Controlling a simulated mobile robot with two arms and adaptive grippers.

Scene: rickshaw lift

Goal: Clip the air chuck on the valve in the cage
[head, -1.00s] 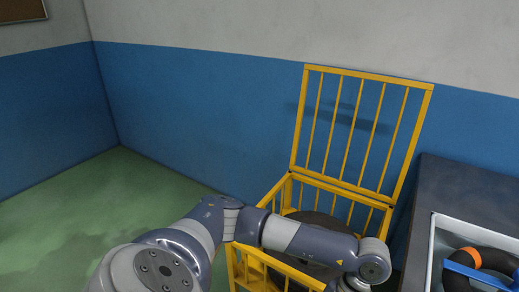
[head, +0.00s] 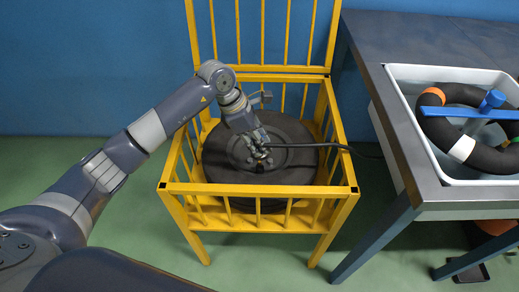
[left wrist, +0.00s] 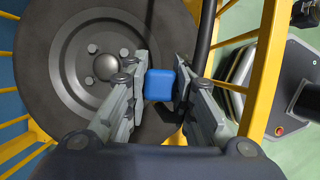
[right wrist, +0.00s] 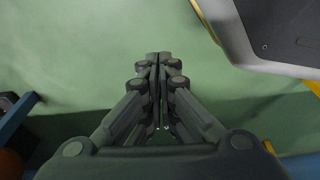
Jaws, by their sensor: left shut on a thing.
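The yellow cage (head: 262,189) stands open with its lid up at the back. A dark wheel (head: 222,164) lies in it, its grey hub showing in the left wrist view (left wrist: 84,66). My left gripper (head: 262,153) reaches down over the wheel. In the left wrist view its fingers (left wrist: 161,78) are shut on a blue block, which seems to be the air chuck (left wrist: 160,86). A black hose (head: 330,146) runs right from the gripper over the cage rim. I cannot make out the valve. My right gripper (right wrist: 158,62) is shut and empty above green floor.
A grey bench (head: 400,38) stands close right of the cage. Its white basin (head: 393,72) holds a dark ring-shaped tube (head: 433,124) and a blue tool (head: 458,111). The cage's bars and rim surround my left gripper. Green floor is clear at left.

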